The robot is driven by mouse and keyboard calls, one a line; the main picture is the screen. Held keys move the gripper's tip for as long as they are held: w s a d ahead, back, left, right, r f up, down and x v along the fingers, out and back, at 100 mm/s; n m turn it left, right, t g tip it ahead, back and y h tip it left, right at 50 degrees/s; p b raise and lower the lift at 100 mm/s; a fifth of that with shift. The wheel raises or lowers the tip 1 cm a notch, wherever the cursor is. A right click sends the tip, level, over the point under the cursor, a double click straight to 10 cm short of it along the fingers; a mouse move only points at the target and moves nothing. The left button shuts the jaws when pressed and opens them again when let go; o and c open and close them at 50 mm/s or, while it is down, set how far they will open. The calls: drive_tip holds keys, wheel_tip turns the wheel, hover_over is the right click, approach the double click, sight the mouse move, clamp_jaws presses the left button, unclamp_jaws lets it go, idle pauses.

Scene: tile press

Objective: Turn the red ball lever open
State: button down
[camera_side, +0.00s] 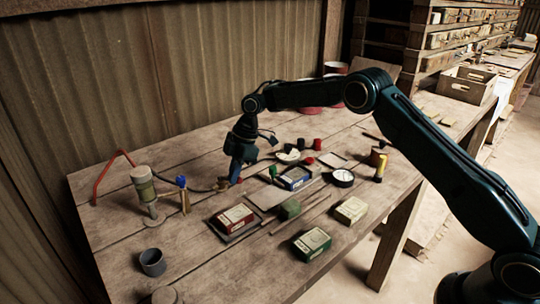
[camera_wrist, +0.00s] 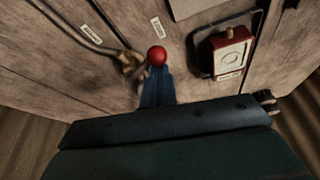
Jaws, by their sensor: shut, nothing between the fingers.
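The red ball (camera_wrist: 157,56) of the lever shows in the wrist view, right at the tips of my gripper (camera_wrist: 157,72). I cannot tell whether the fingers touch it. The brass valve (camera_wrist: 131,66) is just left of the ball, with a hose joined to it. My gripper points down at the tabletop in the side view (camera_side: 235,178), its blue fingers shut and empty. The brass valve (camera_side: 221,185) is beside the fingertips there. The lever itself is mostly hidden by my gripper in both views.
A pump with a red handle (camera_side: 116,160) stands at the left, its hose running to the valve. A red box in a dark tray (camera_wrist: 226,50) lies right of the lever. Tins, boxes, a dial (camera_side: 342,178) and a grey cup (camera_side: 152,262) are spread over the bench.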

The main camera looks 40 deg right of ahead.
drive_tip(key=shift+w+d, duration=0.35)
drive_tip(key=shift+d, duration=0.25)
drive_tip(key=shift+w+d, duration=0.35)
drive_tip(key=shift+d, duration=0.25)
drive_tip(key=shift+w+d, duration=0.4)
drive_tip(key=shift+w, duration=0.2)
drive_tip(key=shift+w+d, duration=0.2)
drive_tip(key=shift+w, duration=0.05)
drive_tip(key=shift+d+r, duration=0.1)
drive_tip(key=shift+r, duration=0.35)
drive_tip(key=shift+d+r, duration=0.1)
drive_tip(key=shift+d, duration=0.2)
drive_tip(key=d, duration=0.3)
drive_tip(key=s+d, duration=0.1)
drive_tip(key=d, duration=0.3)
drive_tip(key=s+d, duration=0.1)
drive_tip(key=d, duration=0.3)
drive_tip(key=shift+s+d, duration=0.1)
drive_tip(key=shift+s, duration=0.05)
drive_tip(key=shift+r, duration=0.1)
